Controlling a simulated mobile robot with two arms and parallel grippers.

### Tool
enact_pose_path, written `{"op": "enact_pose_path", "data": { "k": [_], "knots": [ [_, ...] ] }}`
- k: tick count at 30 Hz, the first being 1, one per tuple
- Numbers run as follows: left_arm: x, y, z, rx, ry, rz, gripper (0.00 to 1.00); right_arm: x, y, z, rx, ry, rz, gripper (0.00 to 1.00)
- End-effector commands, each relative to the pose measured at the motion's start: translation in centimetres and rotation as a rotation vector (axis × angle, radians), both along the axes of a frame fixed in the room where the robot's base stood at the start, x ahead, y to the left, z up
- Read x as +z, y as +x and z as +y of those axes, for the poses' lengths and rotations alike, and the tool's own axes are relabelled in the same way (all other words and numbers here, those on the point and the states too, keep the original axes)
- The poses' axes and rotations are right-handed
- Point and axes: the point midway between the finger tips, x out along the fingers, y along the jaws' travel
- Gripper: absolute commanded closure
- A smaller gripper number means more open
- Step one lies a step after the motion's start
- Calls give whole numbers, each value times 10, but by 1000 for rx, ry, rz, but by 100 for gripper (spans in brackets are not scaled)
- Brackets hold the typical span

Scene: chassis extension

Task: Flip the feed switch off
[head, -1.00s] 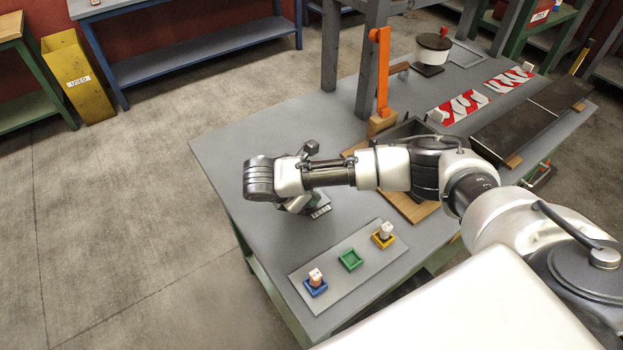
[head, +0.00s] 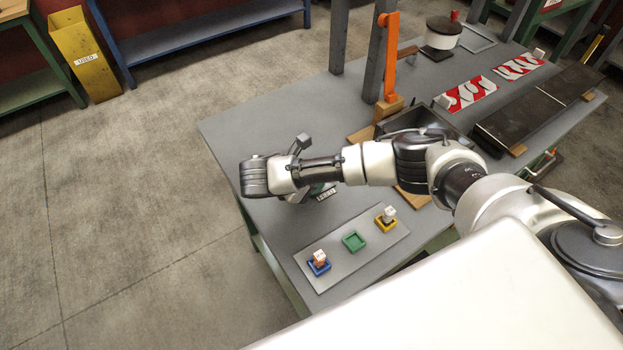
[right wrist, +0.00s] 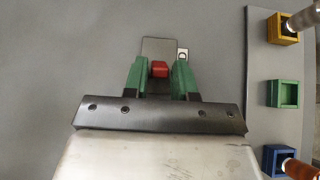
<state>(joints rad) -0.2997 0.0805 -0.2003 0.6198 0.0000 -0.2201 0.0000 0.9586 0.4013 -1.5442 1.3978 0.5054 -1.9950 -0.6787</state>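The feed switch shows in the right wrist view as a small red lever (right wrist: 159,69) on a grey box (right wrist: 160,46). In the head view only the box's lettered label (head: 326,194) shows, beside my right wrist. My right gripper (right wrist: 159,76) has green fingers, one on each side of the red lever. They stand apart, with a narrow gap on each side of it. Whether a finger touches the box cannot be told. In the head view the right gripper's fingers are hidden by my wrist. My left gripper is in no view.
A grey plate (head: 337,262) on the workbench (head: 265,130) bears blue (head: 319,269), green (head: 354,242) and yellow (head: 386,226) sockets. Blue and yellow hold pieces; green is empty. An orange lever (head: 389,60) stands farther back. The bench's left corner is clear.

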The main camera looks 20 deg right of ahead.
Motion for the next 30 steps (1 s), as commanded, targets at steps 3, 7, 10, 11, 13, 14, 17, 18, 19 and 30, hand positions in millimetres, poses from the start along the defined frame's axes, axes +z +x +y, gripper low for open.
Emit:
{"op": "enact_pose_path", "data": {
  "k": [3, 7, 10, 11, 13, 14, 17, 18, 19, 30],
  "knots": [
    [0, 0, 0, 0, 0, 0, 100, 0, 0, 0, 0, 0, 0, 55],
    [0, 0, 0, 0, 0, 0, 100, 0, 0, 0, -1, 1, -1, 55],
    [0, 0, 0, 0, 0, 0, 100, 0, 0, 0, -1, 1, -1, 55],
    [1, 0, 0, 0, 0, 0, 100, 1, 0, 0, -1, 1, -1, 55],
    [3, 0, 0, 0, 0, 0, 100, 4, 0, 3, 1, 2, 0, 55],
    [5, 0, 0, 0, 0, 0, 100, 6, 0, 5, 2, 2, 0, 55],
    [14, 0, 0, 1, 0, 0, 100, 18, -1, 16, 2, 1, -3, 55],
    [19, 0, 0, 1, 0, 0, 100, 24, -2, 22, 4, 1, -2, 55],
    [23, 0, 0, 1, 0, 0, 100, 29, -2, 27, 4, 0, -3, 55],
    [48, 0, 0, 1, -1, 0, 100, 65, -10, 76, 2, 0, -2, 55]
  ]
}}
